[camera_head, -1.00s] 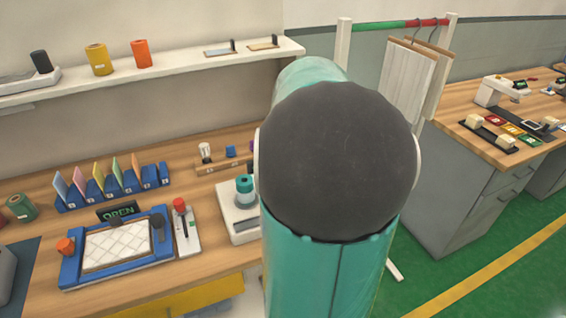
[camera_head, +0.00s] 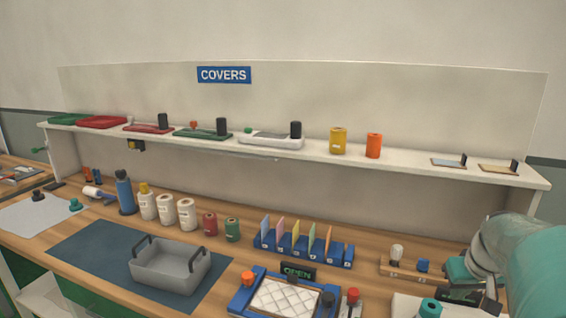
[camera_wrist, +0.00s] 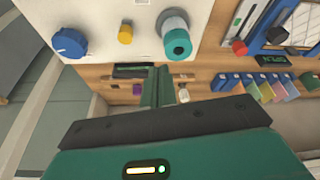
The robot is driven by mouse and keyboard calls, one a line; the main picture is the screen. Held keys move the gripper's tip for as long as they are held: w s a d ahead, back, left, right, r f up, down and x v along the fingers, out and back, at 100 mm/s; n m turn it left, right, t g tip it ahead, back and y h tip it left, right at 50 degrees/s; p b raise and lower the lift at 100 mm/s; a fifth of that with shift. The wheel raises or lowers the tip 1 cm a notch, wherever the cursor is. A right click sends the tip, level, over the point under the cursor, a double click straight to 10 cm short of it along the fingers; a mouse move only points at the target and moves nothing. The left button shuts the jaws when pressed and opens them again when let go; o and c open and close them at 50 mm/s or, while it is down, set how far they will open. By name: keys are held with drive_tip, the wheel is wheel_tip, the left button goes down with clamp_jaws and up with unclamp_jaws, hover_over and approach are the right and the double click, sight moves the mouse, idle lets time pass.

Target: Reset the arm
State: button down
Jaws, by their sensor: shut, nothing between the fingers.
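My arm shows at the right edge of the head view, bent down over the right end of the bench. My gripper (camera_head: 470,280) is partly hidden there by the arm and the picture edge. In the wrist view my gripper (camera_wrist: 163,85) is shut and empty, its fingers together above the bench. A white panel (camera_wrist: 100,25) with a blue knob (camera_wrist: 68,42), a yellow knob (camera_wrist: 125,33) and a teal-capped cylinder (camera_wrist: 176,40) lies beyond it. I cannot tell the exact gap to these things.
A shelf (camera_head: 320,153) under the COVERS sign (camera_head: 224,75) runs above the bench. A grey bin (camera_head: 170,268) stands on a dark blue mat (camera_head: 85,250). Blue holders (camera_head: 265,243) with coloured cards and a blue tray (camera_head: 240,303) stand left of my arm.

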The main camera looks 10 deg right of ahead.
drive_tip(key=a+r+n, duration=0.2)
drive_tip(key=a+r, duration=0.1)
drive_tip(key=a, duration=1.6)
drive_tip(key=s+a+n+t+y, duration=0.1)
drive_tip(key=s+a+t, duration=0.1)
drive_tip(key=s+a, duration=0.6)
drive_tip(key=a, duration=0.3)
drive_tip(key=shift+a+f, duration=0.15)
drive_tip(key=shift+a, duration=0.2)
